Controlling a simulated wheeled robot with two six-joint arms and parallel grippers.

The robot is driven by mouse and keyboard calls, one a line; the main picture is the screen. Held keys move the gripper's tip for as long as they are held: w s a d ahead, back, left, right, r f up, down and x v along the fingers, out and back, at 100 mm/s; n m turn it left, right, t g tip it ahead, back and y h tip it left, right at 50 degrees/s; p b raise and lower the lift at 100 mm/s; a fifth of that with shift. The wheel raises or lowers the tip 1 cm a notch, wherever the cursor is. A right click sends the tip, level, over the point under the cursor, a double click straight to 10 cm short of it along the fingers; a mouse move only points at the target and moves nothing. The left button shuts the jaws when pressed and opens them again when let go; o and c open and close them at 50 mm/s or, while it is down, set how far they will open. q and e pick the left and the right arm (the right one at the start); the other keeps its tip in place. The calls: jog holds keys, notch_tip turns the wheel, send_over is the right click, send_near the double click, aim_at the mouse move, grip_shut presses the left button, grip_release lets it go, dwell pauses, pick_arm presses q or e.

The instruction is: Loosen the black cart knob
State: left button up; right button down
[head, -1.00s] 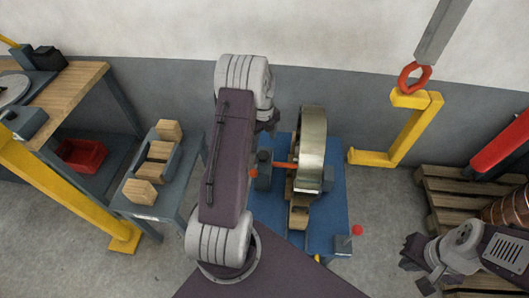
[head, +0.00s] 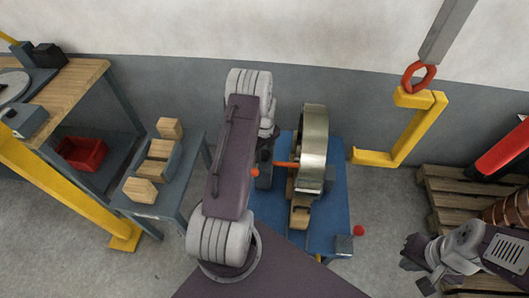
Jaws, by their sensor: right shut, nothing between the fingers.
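The blue cart (head: 335,222) stands in the middle. It carries an upright metal coil (head: 313,150) with an orange bar (head: 285,165) at its left side. I cannot make out the black knob clearly; dark parts (head: 264,170) show at the cart's left, beside the bar. My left arm covers the area just left of them. My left gripper (head: 265,150) is mostly hidden behind its wrist, close to these dark parts; its jaws and any contact cannot be seen. My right gripper (head: 408,263) is shut and empty at the lower right, away from the cart.
A grey side table (head: 150,207) with wooden blocks stands left, near a workbench (head: 78,82) with a red bin (head: 80,153). A yellow hook (head: 400,140) hangs at right. A pallet (head: 445,200) stands at far right. Floor is clear between cart and pallet.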

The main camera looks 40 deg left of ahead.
pick_arm(q)
jog(key=c, duration=0.4)
